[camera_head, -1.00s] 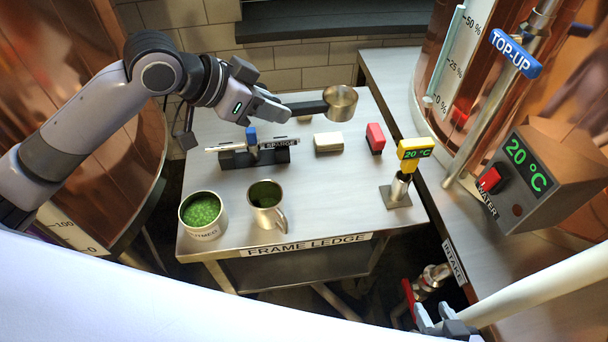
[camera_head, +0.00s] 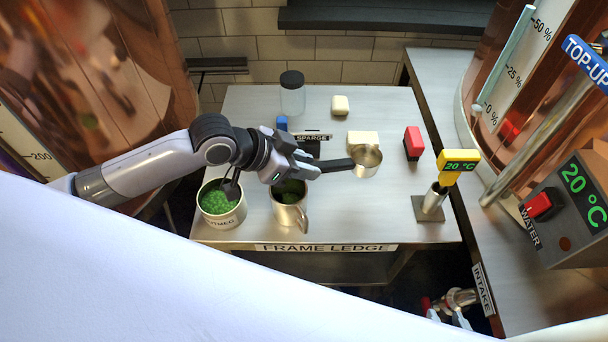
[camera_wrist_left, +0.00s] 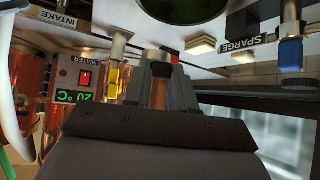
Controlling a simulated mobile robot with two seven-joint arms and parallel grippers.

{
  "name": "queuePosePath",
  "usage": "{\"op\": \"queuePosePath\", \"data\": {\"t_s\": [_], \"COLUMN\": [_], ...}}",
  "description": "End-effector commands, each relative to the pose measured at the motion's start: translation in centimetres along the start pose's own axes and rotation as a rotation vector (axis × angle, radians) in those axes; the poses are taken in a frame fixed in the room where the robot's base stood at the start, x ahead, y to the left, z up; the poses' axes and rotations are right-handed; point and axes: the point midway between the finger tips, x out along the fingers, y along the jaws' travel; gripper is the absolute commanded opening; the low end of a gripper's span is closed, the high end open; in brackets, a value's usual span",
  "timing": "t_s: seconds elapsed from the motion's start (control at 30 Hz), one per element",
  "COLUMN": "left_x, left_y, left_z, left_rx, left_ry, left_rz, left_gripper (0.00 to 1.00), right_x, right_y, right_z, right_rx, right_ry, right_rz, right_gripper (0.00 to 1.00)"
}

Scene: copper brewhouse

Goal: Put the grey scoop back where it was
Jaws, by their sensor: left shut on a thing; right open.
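The grey scoop has a round metal bowl (camera_head: 367,160) and a dark handle (camera_head: 336,165). My left gripper (camera_head: 312,168) is shut on the handle, with the bowl pointing right, apparently above the table. In the left wrist view, the gripper (camera_wrist_left: 160,75) is seen from behind and the scoop is hard to make out. My right gripper (camera_head: 460,319) is only partly in view at the bottom, beside the intake valve, open and away from the scoop.
On the table (camera_head: 400,115) stand a tub of green pellets (camera_head: 220,219), a steel mug (camera_head: 291,216), a lidded jar (camera_head: 292,96), pale blocks (camera_head: 340,105), a red block (camera_head: 413,143) and a yellow thermometer (camera_head: 459,167). The SPARGE rack (camera_head: 313,137) is partly behind my left arm.

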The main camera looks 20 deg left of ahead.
Motion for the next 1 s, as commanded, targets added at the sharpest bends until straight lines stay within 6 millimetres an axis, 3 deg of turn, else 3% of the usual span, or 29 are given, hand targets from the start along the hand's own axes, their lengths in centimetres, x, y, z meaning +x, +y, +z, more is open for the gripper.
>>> {"op": "queuePosePath", "data": {"t_s": [0.03,0.2,1.0], "left_x": [0.8,1.8,2.5], "left_y": [0.0,0.1,0.1], "left_z": [0.9,2.1,2.9], "left_rx": [0.001,0.003,0.004], "left_ry": [0.001,0.001,0.002], "left_rz": [0.001,0.002,0.004], "left_gripper": [0.0,0.0,0.0], "right_x": [0.8,1.8,1.8], "right_y": [0.0,0.0,0.0], "right_z": [1.1,2.4,2.4], "right_rx": [0.0,0.0,-0.001], "right_ry": [0.0,0.0,0.001], "right_rz": [0.0,0.0,0.0], "right_gripper": [0.43,0.43,0.43]}}
